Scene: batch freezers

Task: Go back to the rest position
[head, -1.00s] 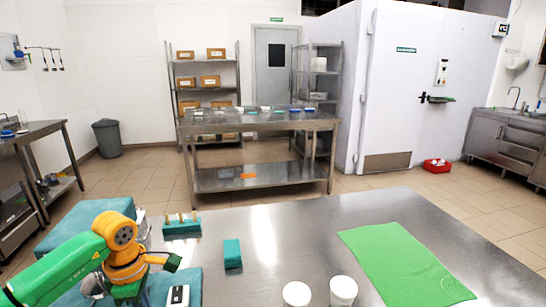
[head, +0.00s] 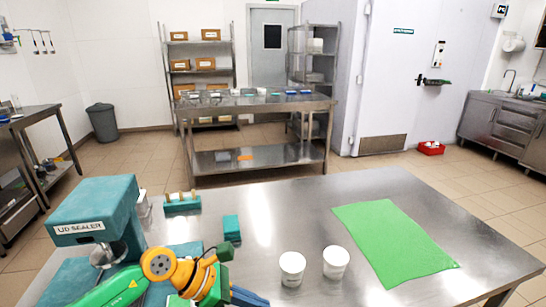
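My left arm, green with orange joints, comes in from the bottom left in the head view. Its gripper end (head: 222,278) is low in the picture, left of two white cups, over the front of the steel table (head: 290,205). The fingers are partly cut off and overlapped by the arm, so I cannot tell whether they are open or shut, or whether they hold anything. A blue piece shows beside it at the bottom edge. My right gripper is not in view.
A teal sealer (head: 95,212) stands at the table's left. A teal rack (head: 182,203) and block (head: 231,228) are behind the arm. The left cup (head: 292,270) and right cup (head: 336,263) stand beside a green mat (head: 392,240). The table's right side is clear.

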